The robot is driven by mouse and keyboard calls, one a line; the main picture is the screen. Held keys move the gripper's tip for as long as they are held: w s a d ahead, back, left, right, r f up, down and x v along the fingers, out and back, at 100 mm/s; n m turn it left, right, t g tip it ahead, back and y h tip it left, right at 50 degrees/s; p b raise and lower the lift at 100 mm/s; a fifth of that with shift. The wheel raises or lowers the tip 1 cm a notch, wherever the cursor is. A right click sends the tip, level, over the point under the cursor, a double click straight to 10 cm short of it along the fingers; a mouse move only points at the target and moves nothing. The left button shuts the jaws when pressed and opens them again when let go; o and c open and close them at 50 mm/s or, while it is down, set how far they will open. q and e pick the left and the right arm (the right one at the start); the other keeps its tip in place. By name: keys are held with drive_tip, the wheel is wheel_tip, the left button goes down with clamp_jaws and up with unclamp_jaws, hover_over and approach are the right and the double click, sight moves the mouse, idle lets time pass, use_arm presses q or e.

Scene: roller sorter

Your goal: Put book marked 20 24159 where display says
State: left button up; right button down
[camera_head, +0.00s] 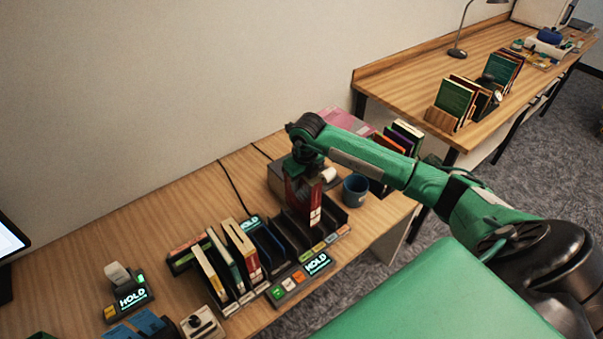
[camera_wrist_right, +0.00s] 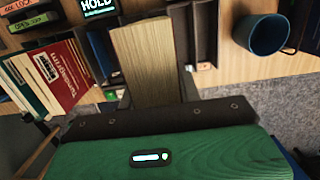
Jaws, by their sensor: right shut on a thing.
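My right gripper (camera_head: 303,174) is shut on a dark red book (camera_head: 303,203) with a white spine label, held upright at the right part of the black slotted sorter (camera_head: 270,248). In the right wrist view the book's pale page edges (camera_wrist_right: 147,62) show between dark dividers. I cannot tell how deep it sits in a slot. The label is too small to read. The sorter's front display (camera_head: 317,263) reads HOLD, and so does a display behind it (camera_head: 248,223). My left gripper is not in view.
Several books (camera_head: 241,246) stand in the sorter's left slots; a red one shows in the wrist view (camera_wrist_right: 62,75). A blue mug (camera_head: 355,190) stands close right of the held book. A label printer unit with a HOLD display (camera_head: 132,297) is at left. The table's back left is clear.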

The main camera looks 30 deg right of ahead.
drive_tip(key=shift+a+f, duration=0.1)
drive_tip(key=shift+f, duration=0.55)
wheel_tip(320, 180, down, 8)
drive_tip(key=b, duration=0.6)
drive_tip(key=shift+r, duration=0.1)
drive_tip(key=shift+b, duration=0.3)
drive_tip(key=shift+f+b, duration=0.55)
drive_tip(key=shift+f, duration=0.1)
drive_tip(key=c, duration=0.9)
unclamp_jaws()
drive_tip(key=shift+r, duration=0.5)
drive_tip(key=r+b, duration=0.1)
drive_tip(key=r, duration=0.3)
drive_tip(key=s+r+b, duration=0.1)
drive_tip(key=r, duration=0.3)
drive_tip(key=r+b, duration=0.1)
drive_tip(key=r, duration=0.3)
drive_tip(key=shift+s+r, duration=0.35)
drive_tip(key=shift+r, duration=0.05)
